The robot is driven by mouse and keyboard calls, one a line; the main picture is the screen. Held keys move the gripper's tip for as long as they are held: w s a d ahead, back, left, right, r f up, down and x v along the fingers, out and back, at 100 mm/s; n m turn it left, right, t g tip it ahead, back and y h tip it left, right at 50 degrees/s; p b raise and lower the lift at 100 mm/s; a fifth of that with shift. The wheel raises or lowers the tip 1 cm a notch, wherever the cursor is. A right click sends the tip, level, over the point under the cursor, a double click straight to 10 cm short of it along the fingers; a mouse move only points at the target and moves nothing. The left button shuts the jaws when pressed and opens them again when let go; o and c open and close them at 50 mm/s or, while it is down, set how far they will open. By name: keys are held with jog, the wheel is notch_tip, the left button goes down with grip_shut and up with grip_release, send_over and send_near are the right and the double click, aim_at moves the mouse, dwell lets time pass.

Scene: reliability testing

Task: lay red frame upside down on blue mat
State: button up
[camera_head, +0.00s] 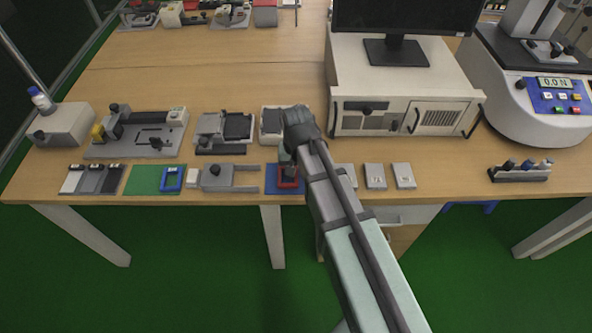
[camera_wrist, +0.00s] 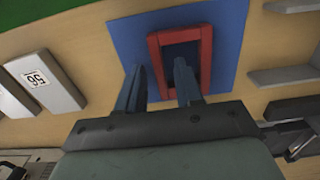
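The red frame (camera_head: 287,184) lies on the blue mat (camera_head: 270,182) near the table's front edge, partly hidden by my arm. In the wrist view the red frame (camera_wrist: 207,55) is a rectangle with a dark opening, lying on the blue mat (camera_wrist: 228,50). I cannot tell which face of the frame is up. My gripper (camera_wrist: 158,66) is open above the mat. In the wrist view one finger shows left of the frame and the other overlaps its opening, with the frame's left side between them. I cannot tell whether the fingers touch it.
A grey fixture (camera_head: 217,178) stands just left of the mat. Farther left, a blue frame (camera_head: 172,180) lies on a green mat (camera_head: 142,180). Small grey blocks (camera_head: 375,176) stand to the right. A white cabinet (camera_head: 400,80) with a monitor stands behind my arm.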

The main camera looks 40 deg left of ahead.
aim_at(297, 173)
notch_tip(297, 173, up, 12)
jog(key=shift+r, duration=0.15)
dwell(0.6)
jog(key=shift+w, duration=0.1)
dwell(0.4)
